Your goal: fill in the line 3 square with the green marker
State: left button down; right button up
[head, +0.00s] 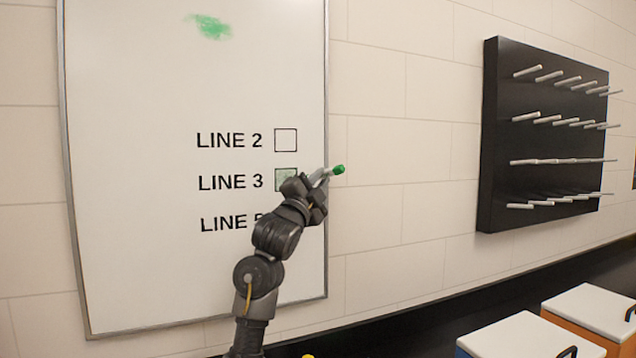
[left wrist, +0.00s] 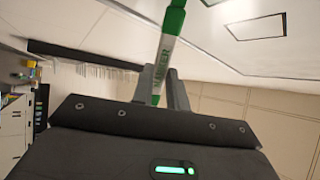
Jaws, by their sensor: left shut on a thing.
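The whiteboard (head: 150,240) carries a column of labelled squares. The line 3 square (head: 282,177) has a pale green tint over its visible part; my left gripper hides its lower right. The line 2 square (head: 285,140) is white inside. The third label is partly covered by my arm and its square is hidden. My left gripper (head: 318,186) is in front of the board's right edge, shut on the green marker (head: 338,169). In the left wrist view the white-and-green marker (left wrist: 166,52) stands between the fingers (left wrist: 160,92); its upper end is cut off, so contact with the board cannot be told.
A green smudge (head: 210,27) is high on the board. A black peg rack (head: 497,150) hangs on the tiled wall to the right. White-lidded boxes (head: 520,338) (head: 596,310) stand at the lower right. The wall between board and rack is clear.

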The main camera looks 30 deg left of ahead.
pick_arm(q)
jog(key=shift+s+a+r+p, duration=0.25)
jog(key=shift+s+a, duration=0.3)
jog(key=shift+s, duration=0.2)
jog(key=shift+s+a+r+p, duration=0.1)
jog(key=shift+s+a+p, duration=0.1)
jog(key=shift+s+a, duration=0.4)
jog(key=shift+s, duration=0.15)
jog(key=shift+d+r+p, duration=0.15)
jog(key=shift+r+p, duration=0.3)
jog(key=shift+r, duration=0.05)
dwell(0.5)
